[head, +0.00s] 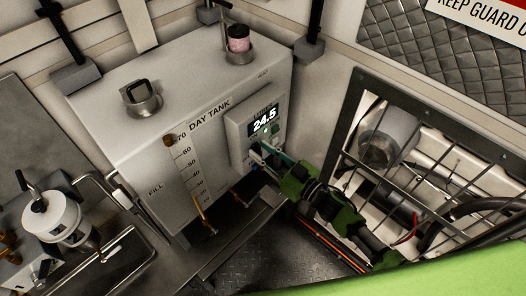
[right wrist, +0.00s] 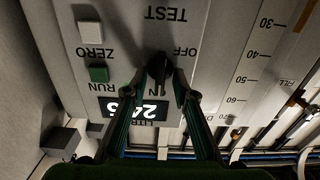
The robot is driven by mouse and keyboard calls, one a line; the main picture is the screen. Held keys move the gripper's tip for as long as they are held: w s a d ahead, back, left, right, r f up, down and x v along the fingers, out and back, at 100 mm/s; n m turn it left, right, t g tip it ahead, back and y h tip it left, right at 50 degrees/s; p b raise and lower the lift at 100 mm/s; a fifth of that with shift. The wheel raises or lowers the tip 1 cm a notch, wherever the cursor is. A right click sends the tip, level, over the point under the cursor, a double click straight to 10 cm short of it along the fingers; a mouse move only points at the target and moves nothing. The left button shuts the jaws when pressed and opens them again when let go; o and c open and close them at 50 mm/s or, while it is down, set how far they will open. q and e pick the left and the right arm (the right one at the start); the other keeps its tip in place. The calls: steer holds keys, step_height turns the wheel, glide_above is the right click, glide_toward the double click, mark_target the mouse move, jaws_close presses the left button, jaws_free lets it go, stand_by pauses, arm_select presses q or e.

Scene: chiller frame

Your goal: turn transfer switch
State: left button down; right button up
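The transfer switch is a dark knob (right wrist: 158,70) on the grey control panel of the day tank. In the right wrist view, which sees the panel upside down, it sits among the labels TEST and OFF and a partly hidden third label. My right gripper (right wrist: 158,91) is open, with one finger on each side of the knob and a gap showing beside it. In the head view my right gripper (head: 259,153) reaches the lower part of the panel (head: 237,135) and hides the knob. My left gripper is not in view.
The panel has a lit display (head: 263,121) reading 24.5, a white ZERO button (right wrist: 90,32) and a green RUN button (right wrist: 98,74). The day tank (head: 130,150) has a level scale. A barred guard (head: 400,150) stands to the right, close to my right arm.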

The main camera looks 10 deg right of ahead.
steer(key=shift+c, duration=0.4)
jaws_close()
